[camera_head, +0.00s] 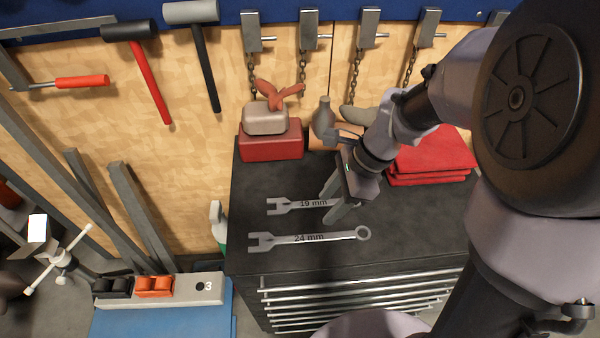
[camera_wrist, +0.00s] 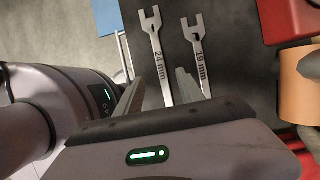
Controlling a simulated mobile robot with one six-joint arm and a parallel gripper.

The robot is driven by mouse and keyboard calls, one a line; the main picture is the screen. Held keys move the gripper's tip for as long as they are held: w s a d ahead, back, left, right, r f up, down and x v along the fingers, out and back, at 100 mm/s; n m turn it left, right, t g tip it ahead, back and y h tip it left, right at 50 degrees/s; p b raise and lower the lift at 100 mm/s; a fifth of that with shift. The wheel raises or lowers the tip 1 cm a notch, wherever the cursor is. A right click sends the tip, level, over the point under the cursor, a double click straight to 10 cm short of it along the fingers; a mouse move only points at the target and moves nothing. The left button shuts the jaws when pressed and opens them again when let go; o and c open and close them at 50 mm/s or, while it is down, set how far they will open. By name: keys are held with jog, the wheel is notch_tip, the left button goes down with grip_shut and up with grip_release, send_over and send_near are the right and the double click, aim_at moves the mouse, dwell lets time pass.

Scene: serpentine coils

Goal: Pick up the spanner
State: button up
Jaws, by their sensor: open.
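Two grey spanners lie flat on the dark cabinet top (camera_head: 262,180). The 19 mm spanner (camera_head: 300,205) is farther back, and its right end is hidden by my gripper. The 24 mm spanner (camera_head: 305,238) lies nearer the front edge, its ring end to the right. My gripper (camera_head: 328,207) is open and empty, near the handle ends of both spanners. In the wrist view the handle of the 24 mm spanner (camera_wrist: 159,55) runs between the two fingers of my gripper (camera_wrist: 158,76). The 19 mm spanner (camera_wrist: 197,55) lies right of the right finger. Height above the top is unclear.
A red box (camera_head: 270,147) with a pale block on it stands at the back left of the cabinet top. Folded red cloths (camera_head: 432,165) lie at the back right. Drawer handles (camera_head: 360,292) line the front.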

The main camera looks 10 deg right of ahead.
jog(key=b, duration=0.2)
send_near(299, 238)
jog(key=shift+w+f, duration=0.15)
jog(key=shift+f, duration=0.65)
jog(key=b+x, duration=0.1)
jog(key=x, duration=0.1)
jog(key=b+x, duration=0.1)
jog(key=x, duration=0.1)
jog(key=b+x, duration=0.1)
jog(key=x, duration=0.1)
jog(key=shift+a+r, duration=0.1)
jog(key=shift+a, duration=0.2)
grip_shut()
jog(key=shift+r, duration=0.1)
